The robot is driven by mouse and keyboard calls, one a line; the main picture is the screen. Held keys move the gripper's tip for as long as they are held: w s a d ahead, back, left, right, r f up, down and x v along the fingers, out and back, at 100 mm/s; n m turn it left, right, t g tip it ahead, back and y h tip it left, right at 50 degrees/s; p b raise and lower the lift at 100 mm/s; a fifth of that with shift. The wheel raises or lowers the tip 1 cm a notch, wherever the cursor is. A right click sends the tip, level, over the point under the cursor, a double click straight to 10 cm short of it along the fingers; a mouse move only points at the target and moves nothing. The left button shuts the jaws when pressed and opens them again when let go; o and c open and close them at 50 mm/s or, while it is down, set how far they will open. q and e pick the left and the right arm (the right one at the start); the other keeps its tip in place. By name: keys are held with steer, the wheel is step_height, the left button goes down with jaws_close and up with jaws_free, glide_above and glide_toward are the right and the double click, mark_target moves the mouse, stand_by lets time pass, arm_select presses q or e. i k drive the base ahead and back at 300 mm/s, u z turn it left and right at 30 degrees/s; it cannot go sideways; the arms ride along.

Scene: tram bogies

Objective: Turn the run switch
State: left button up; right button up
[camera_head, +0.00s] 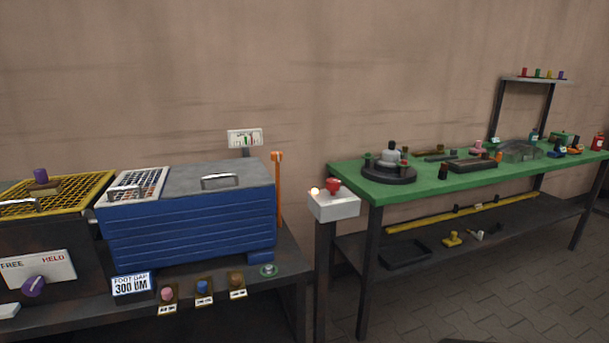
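No switch in view carries a readable "run" label, so I cannot tell which one is the run switch. A white box (334,205) on a dark post has a red knob (333,186) on top and a small glowing light (315,191) beside it. At the left, a purple knob (34,286) sits on a white plate (38,268) marked "FREE" and "HELD"; its pointer direction is too small to tell. Neither of my grippers is in view.
A blue ribbed box (193,232) with handles stands on a dark bench, with several small knobs (203,288) along its front. A green-topped table (420,191) with many parts is at right. Floor at lower right is clear.

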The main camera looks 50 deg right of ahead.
mark_target(332, 184)
steer(key=z, duration=0.35)
steer(key=i, duration=0.9)
steer(key=z, duration=0.55)
